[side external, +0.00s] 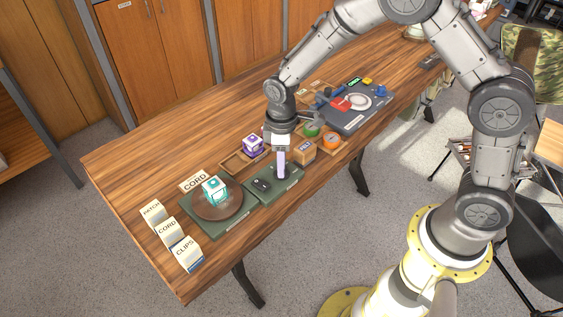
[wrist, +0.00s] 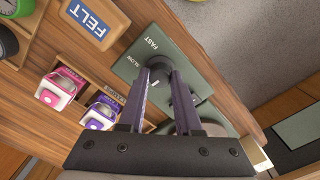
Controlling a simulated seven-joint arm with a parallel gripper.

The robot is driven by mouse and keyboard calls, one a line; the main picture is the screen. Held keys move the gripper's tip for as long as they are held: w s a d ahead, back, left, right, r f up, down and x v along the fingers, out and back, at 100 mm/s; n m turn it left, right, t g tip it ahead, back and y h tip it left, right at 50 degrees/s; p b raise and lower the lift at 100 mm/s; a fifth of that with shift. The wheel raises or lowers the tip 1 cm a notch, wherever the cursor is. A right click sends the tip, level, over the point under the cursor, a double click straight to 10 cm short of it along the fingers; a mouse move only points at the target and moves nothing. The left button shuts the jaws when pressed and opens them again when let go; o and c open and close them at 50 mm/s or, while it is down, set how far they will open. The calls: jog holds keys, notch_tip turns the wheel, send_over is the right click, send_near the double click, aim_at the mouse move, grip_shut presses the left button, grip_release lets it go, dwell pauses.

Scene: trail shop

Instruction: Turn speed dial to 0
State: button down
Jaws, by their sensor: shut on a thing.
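A green control panel (side external: 265,190) lies on the wooden bench beside the turntable. In the wrist view the panel (wrist: 147,30) carries the words SLOW and FAST. The fingers are shut on the dial.
The turntable (side external: 232,213) has a round brown plate with a teal-and-white box (side external: 213,190) on it. Signs, including CLIPS (side external: 187,253), stand at the bench's left end. A purple box (side external: 253,144) sits in a tray behind the panel.

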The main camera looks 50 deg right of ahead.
jog(key=shift+r+n, duration=0.1)
jog(key=shift+n, duration=0.3)
jog(key=c, duration=0.6)
grip_release()
notch_tip(320, 180, up, 14)
dwell(0.4)
